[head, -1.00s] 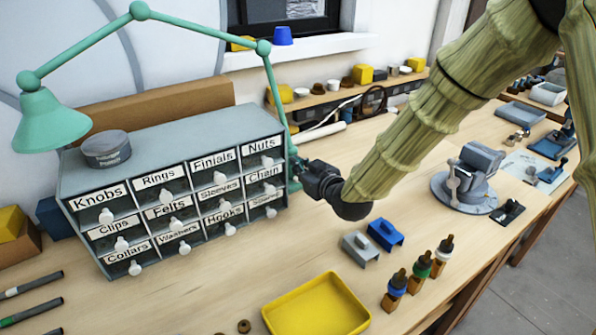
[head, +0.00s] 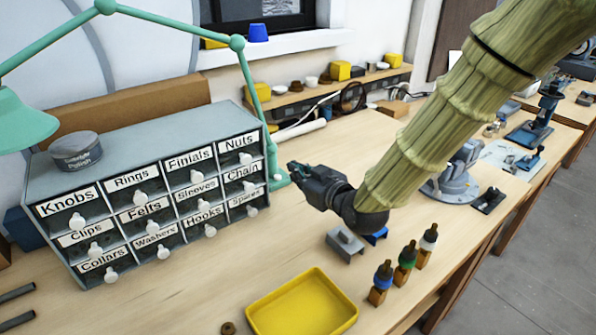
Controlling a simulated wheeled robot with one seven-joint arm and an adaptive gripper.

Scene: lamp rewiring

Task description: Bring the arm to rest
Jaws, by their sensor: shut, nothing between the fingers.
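My gripper (head: 298,177) is shut and empty, at the end of my green bamboo-like arm. It hangs above the bench (head: 235,245), to the right of the grey drawer cabinet (head: 110,165) and close to the foot of the green lamp (head: 262,110). Its fingertips point left toward the cabinet's right end, with a gap between. My arm comes in from the upper right and hides part of the grey vise (head: 455,175) and the bench behind it.
A yellow tray (head: 302,312) lies at the front. A grey block (head: 345,243) and a mostly hidden blue one (head: 376,237) sit just below my wrist. Several dropper bottles (head: 405,262) stand to the right. A round tin (head: 76,151) stands on the cabinet. Bare bench lies before the drawers.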

